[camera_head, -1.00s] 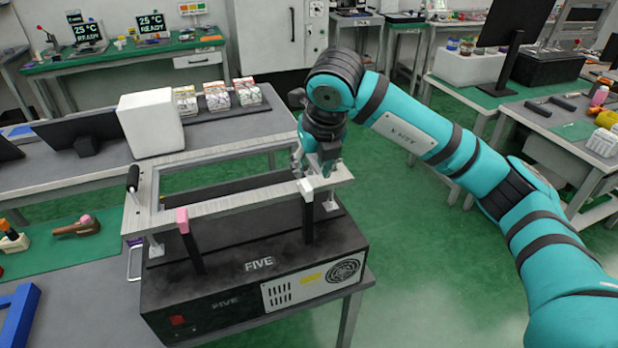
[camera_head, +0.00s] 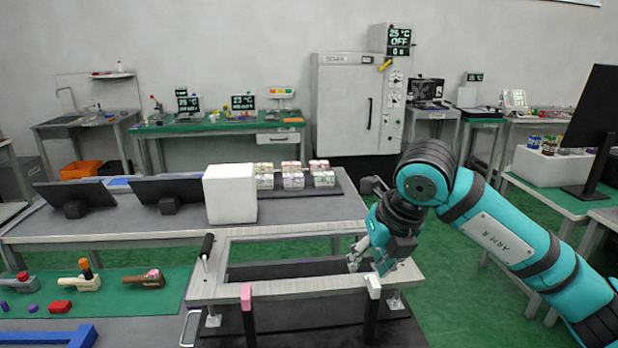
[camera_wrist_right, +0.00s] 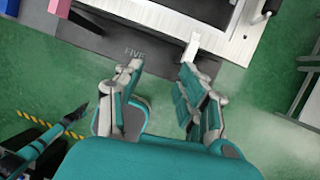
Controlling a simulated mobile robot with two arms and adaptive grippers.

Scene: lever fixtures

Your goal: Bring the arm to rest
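A black lever fixture (camera_head: 320,335) stands at the bottom middle of the head view, its lower part cut off by the picture edge. It carries a pale metal frame (camera_head: 300,292) with a black handle (camera_head: 207,248). A pink-tipped post (camera_head: 246,292) and a white-tipped post (camera_head: 373,285) stand at its front. My right gripper (camera_head: 370,264) is just behind the white tip, over the frame's right end. In the right wrist view, this gripper (camera_wrist_right: 160,70) has its fingers apart with nothing between them; the white tip (camera_wrist_right: 190,48) is near the right finger. My left gripper does not show.
Behind the frame, a grey bench (camera_head: 100,222) carries a white block (camera_head: 230,193), dark screens (camera_head: 168,190) and several small boxes (camera_head: 292,175). A blue stand (camera_head: 55,336) is at lower left. A right-hand bench (camera_head: 600,222) holds a monitor. Green floor (camera_head: 455,265) lies open between.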

